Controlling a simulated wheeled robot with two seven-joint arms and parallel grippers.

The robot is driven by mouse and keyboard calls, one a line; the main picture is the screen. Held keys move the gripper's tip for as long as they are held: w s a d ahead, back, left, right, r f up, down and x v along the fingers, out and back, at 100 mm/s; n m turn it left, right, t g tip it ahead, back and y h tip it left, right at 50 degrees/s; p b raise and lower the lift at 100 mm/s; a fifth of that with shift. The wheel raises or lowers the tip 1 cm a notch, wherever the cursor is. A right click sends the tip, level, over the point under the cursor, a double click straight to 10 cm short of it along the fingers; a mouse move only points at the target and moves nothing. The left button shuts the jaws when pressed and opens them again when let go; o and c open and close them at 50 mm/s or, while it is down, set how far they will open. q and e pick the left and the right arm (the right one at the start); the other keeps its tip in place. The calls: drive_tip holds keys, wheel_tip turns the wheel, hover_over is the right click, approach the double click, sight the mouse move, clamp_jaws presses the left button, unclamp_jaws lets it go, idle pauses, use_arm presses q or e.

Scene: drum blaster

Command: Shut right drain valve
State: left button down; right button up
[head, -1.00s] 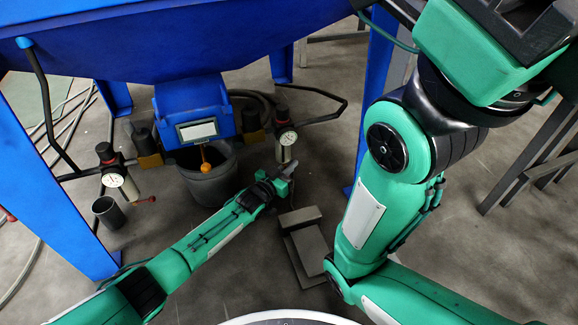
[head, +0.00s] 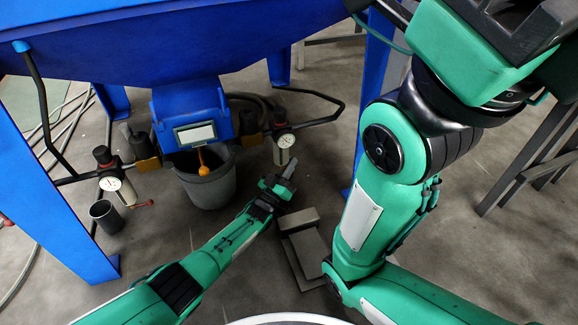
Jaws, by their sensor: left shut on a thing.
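The right air unit (head: 284,141), with a round white gauge, hangs beside the blue hopper outlet. Its right drain valve, at the lower end, is hidden by my left gripper. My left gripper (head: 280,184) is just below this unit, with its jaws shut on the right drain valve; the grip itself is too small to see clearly. The left air unit (head: 117,186) has a similar gauge and a red drain lever (head: 143,204) sticking out to the right. My right arm fills the right side, and its gripper is out of the picture.
A grey bucket (head: 212,188) stands under the blue outlet (head: 192,115), left of my left gripper. A small dark cup (head: 106,216) stands on the floor under the left unit. A grey metal pedal or block (head: 306,243) lies in front. Blue legs (head: 50,195) frame the area.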

use_arm(q)
drive_tip(key=c, duration=1.6)
unclamp_jaws()
drive_tip(key=shift+o, duration=0.2)
drive_tip(key=shift+a, duration=0.1)
